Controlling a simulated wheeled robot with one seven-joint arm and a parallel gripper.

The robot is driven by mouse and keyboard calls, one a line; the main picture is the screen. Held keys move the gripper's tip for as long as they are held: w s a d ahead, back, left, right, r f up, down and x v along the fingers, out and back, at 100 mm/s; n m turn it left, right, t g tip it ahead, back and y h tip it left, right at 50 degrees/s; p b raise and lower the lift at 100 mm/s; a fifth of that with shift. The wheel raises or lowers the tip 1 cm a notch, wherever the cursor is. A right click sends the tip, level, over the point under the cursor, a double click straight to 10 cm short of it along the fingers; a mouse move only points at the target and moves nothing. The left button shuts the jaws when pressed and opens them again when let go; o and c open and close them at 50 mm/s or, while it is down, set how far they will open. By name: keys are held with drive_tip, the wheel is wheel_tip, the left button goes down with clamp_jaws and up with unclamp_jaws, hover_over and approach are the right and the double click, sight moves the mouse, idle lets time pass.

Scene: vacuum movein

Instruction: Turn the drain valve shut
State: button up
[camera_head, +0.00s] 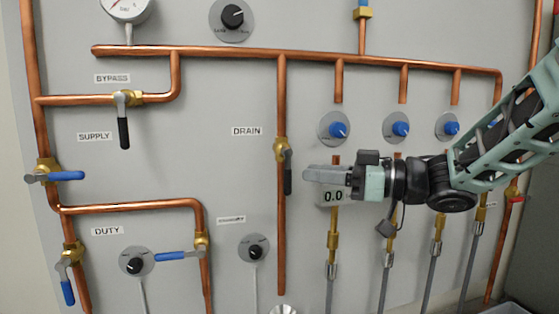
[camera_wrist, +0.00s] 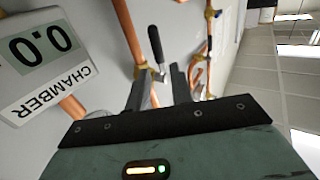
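The drain valve (camera_head: 282,150) is a brass body on the vertical copper pipe right of the DRAIN label (camera_head: 246,131). Its black lever handle (camera_head: 288,181) hangs down, roughly in line with the pipe. In the wrist view the black handle (camera_wrist: 155,42) shows just beyond the fingertips, beside the copper pipe. My gripper (camera_head: 308,173) comes in from the right, with its fingertips close to the handle. In the wrist view my gripper (camera_wrist: 158,76) has its two fingers apart, with nothing clearly held between them. Whether a finger touches the handle I cannot tell.
A CHAMBER display (camera_wrist: 38,50) reading 0.0 sits close to my gripper, partly hidden behind it in the head view. Blue knobs (camera_head: 338,130) stand above it. A bypass valve with a black handle (camera_head: 123,132) and several blue-handled valves (camera_head: 66,176) are further left.

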sight(278, 170)
drive_tip(key=p+x, duration=0.2)
drive_tip(key=x, duration=0.6)
clamp_jaws()
